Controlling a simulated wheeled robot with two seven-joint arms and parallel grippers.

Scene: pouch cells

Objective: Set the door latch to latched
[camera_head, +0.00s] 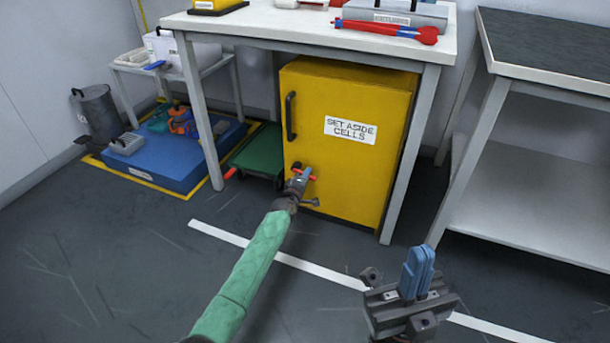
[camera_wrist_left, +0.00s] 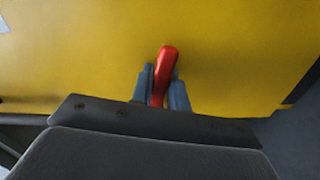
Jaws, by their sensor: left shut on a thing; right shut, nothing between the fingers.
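The yellow cabinet (camera_head: 350,105) labelled "SET ASIDE CELLS" stands under the white table with its door closed against the frame, as far as I can see. The red door latch (camera_wrist_left: 168,62) shows in the left wrist view between the fingers of my left gripper (camera_wrist_left: 165,90). In the head view the red latch (camera_head: 311,177) is at the cabinet's lower left, partly hidden by my left gripper (camera_head: 299,178), which is shut on it. My right gripper (camera_head: 418,268) is shut and empty, in front of the cabinet at the lower right.
A dark vertical handle (camera_head: 290,116) is on the cabinet's left side. A green cart (camera_head: 257,152) stands left of the cabinet, and a blue platform (camera_head: 165,160) further left. Table legs flank the cabinet. A grey bench (camera_head: 540,190) is at right. The floor in front is clear.

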